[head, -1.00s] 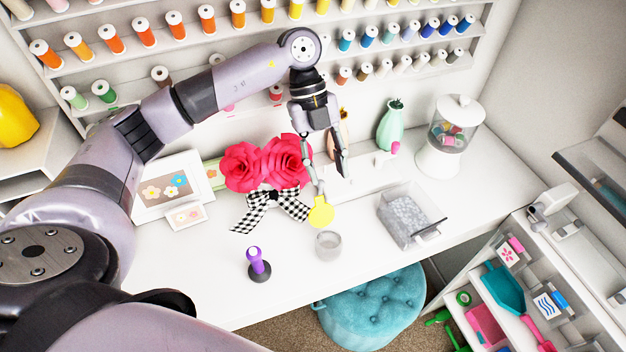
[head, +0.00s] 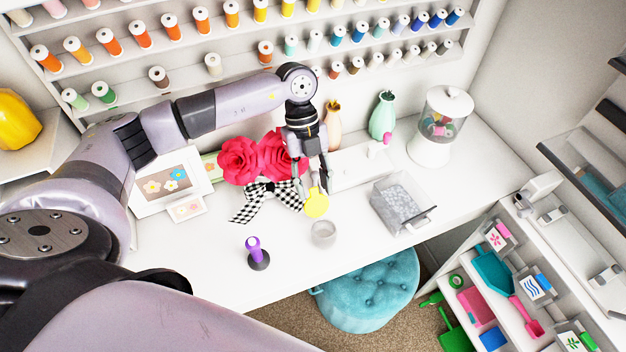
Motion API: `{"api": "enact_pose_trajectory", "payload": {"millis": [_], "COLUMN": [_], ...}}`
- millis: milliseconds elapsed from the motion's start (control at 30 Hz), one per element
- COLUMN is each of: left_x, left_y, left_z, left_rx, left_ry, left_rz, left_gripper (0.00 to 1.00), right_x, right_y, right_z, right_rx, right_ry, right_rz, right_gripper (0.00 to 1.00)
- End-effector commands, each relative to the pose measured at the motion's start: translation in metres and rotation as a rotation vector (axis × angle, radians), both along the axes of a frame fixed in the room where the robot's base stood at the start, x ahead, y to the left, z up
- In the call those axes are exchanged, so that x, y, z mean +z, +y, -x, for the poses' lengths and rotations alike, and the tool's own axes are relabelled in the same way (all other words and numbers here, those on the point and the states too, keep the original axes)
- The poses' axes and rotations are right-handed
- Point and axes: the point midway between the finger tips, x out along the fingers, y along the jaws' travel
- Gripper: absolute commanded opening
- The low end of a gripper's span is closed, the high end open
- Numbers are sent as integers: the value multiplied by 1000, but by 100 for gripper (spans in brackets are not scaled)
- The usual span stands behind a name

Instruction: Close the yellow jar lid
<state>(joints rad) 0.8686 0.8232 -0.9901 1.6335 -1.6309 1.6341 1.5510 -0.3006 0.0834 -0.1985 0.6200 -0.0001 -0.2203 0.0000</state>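The round yellow lid (head: 316,205) is tilted up at the back of a small clear glass jar (head: 323,234) on the white desk. The jar's mouth is uncovered. My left gripper (head: 315,188) points down just behind the lid, with its fingers apart. The fingertips are close to the lid's upper edge; I cannot tell whether they touch it. My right gripper is not in view.
Red paper flowers with a checkered bow (head: 268,195) stand left of my gripper. A purple-handled tool (head: 254,250) stands left of the jar, and a clear bin (head: 402,204) right of it. The desk (head: 200,260) is clear in front at left.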

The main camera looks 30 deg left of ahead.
Motion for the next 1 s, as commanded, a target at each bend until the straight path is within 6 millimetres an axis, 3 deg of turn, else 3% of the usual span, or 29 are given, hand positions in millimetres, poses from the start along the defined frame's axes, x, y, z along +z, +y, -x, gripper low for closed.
{"api": "enact_pose_trajectory", "payload": {"millis": [600, 1000], "left_x": [1, 1], "left_y": [0, 0], "left_z": [0, 0], "left_rx": [-1, -1], "left_ry": [0, 0], "left_rz": [1, 2], "left_gripper": [0, 0], "right_x": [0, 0], "right_y": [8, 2], "right_z": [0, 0], "right_rx": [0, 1], "right_ry": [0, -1], "right_rz": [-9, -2], "right_gripper": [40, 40]}}
